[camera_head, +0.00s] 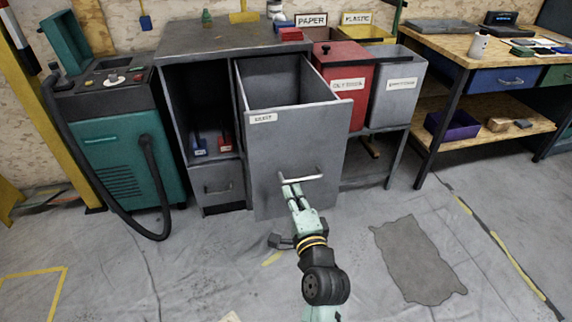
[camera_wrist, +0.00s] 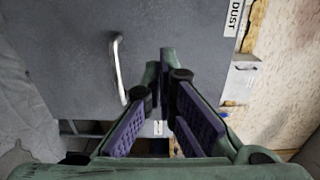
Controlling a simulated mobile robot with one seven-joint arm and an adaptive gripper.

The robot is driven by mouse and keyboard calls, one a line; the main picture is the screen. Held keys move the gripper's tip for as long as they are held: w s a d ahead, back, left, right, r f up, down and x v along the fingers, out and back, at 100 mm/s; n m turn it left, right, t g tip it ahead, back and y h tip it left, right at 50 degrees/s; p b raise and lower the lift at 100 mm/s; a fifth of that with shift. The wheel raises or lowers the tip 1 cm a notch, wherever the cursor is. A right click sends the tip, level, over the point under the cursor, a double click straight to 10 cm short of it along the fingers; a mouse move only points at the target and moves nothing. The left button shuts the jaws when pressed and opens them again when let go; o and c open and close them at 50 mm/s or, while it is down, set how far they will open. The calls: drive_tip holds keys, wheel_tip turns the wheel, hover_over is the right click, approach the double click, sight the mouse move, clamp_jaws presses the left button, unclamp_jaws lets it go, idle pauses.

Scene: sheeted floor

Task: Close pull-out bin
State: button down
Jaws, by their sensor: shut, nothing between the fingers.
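The grey pull-out bin (camera_head: 300,145) is pulled out of the grey cabinet (camera_head: 190,50), with its open top and a lettered label showing. Its metal handle (camera_head: 302,178) is on the front panel. In the wrist view the bin front (camera_wrist: 60,50) fills the upper left, with the handle (camera_wrist: 118,70) left of the fingers. My gripper (camera_head: 291,188) is shut and empty at the bin front, close to the handle's left end. Its fingertips (camera_wrist: 166,62) come together beside the handle, not around it. I cannot tell whether they touch the panel.
Red (camera_head: 341,80) and light grey (camera_head: 395,85) bins stand right of the pull-out bin. A teal machine (camera_head: 120,150) with a black hose is at left. A wooden workbench (camera_head: 470,50) is at right. A dark patch (camera_head: 415,260) lies on the open floor at right.

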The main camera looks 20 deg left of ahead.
sight(278, 153)
drive_tip(key=p+x, duration=0.2)
drive_tip(key=x, duration=1.1)
drive_tip(key=shift+a, duration=0.15)
drive_tip(key=shift+w+r, duration=0.1)
